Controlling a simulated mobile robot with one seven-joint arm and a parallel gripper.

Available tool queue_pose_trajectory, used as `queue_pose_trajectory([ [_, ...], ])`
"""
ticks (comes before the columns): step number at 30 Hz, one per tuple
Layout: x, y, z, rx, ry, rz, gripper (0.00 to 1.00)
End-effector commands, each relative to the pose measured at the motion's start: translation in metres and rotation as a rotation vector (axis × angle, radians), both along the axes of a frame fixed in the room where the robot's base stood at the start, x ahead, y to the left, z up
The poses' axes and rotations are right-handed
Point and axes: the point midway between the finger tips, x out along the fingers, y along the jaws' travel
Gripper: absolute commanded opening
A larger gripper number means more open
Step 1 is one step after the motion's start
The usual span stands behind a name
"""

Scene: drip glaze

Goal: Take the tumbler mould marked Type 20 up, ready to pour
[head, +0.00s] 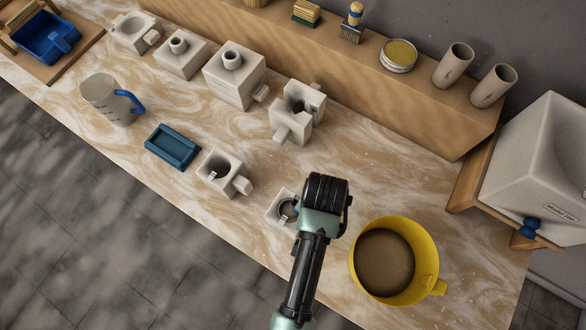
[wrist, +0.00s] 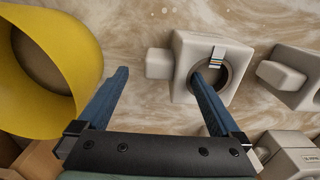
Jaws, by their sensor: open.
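My gripper (wrist: 160,75) is open and empty in the wrist view, with two blue fingers. A small whitish block mould (wrist: 183,88) with a round hole, a striped tab and a side lug is just ahead of it. The right finger overlaps the hole in the picture; the left finger is over bare table. Contact cannot be told. Similar moulds stand nearby, one with a tapered hole (head: 212,181) and one notched (head: 297,127). I cannot read Type 20 on any.
A yellow jug (head: 427,253) of brown liquid stands close right of my wrist. A large white container (head: 530,150) with a blue tap is at the right. More moulds (head: 243,88), a blue tray (head: 172,147) and a grey jug (head: 104,100) stand left. A wooden shelf runs behind.

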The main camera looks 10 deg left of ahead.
Motion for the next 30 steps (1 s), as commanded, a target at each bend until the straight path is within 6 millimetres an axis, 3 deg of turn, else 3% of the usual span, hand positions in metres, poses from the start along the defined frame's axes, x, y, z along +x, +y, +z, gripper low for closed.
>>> queue_pose_trajectory([
  [9,-0.003,0.006,-0.040,0.000,0.003,0.001,1.00],
  [19,-0.002,0.006,-0.046,0.000,0.001,0.000,0.98],
  [30,-0.002,0.006,-0.045,0.000,0.001,0.000,0.32],
])
